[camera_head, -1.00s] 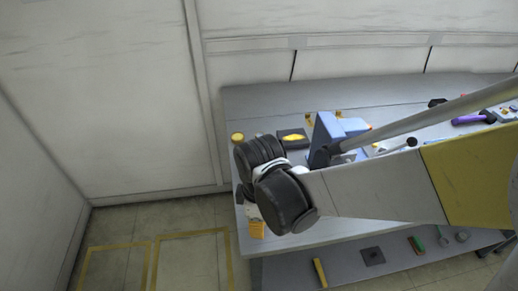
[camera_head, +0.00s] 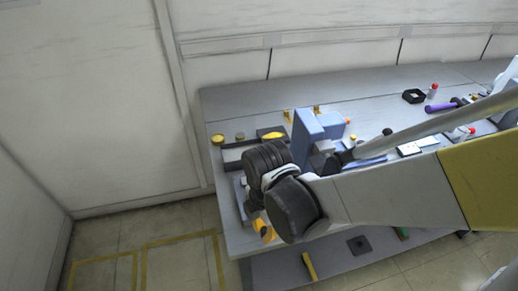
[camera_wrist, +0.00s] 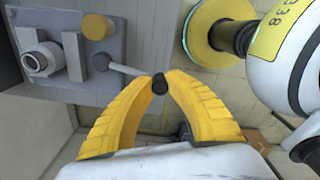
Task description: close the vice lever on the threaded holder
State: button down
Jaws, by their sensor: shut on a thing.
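My gripper (camera_wrist: 160,84) has its yellow ribbed fingertips closed on the black knob (camera_wrist: 160,86) at the end of the vice lever (camera_wrist: 122,68). The lever's grey rod runs left from the knob to the vice (camera_wrist: 73,57), whose grey jaws stand on a grey plate. The threaded holder (camera_wrist: 40,62), a pale cylinder with a round opening, sits against the jaws at the left. In the head view my gripper (camera_head: 264,231) is over the table's front-left edge. My dark wrist hides most of the vice there, and the lever cannot be made out.
The grey table (camera_head: 230,104) carries a blue block-shaped fixture (camera_head: 305,130) behind my wrist. A yellow round piece (camera_head: 217,140) lies at the back left. A purple-handled tool (camera_head: 440,107) and a black tray (camera_head: 413,96) lie right. Floor left of the table is clear.

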dwell(0.4)
jog(key=c, duration=1.3)
grip_release()
jog(key=shift+w, duration=0.1)
notch_tip(320, 180, up, 12)
jog(key=d+r+m+t, duration=0.2)
jog(key=d+m+t, duration=0.5)
jog(key=d+m, duration=0.9)
jog(key=m, duration=0.8)
jog(key=shift+w+d+r+m, duration=0.3)
jog(key=shift+w+d+r, duration=0.05)
jog(key=shift+w, duration=0.05)
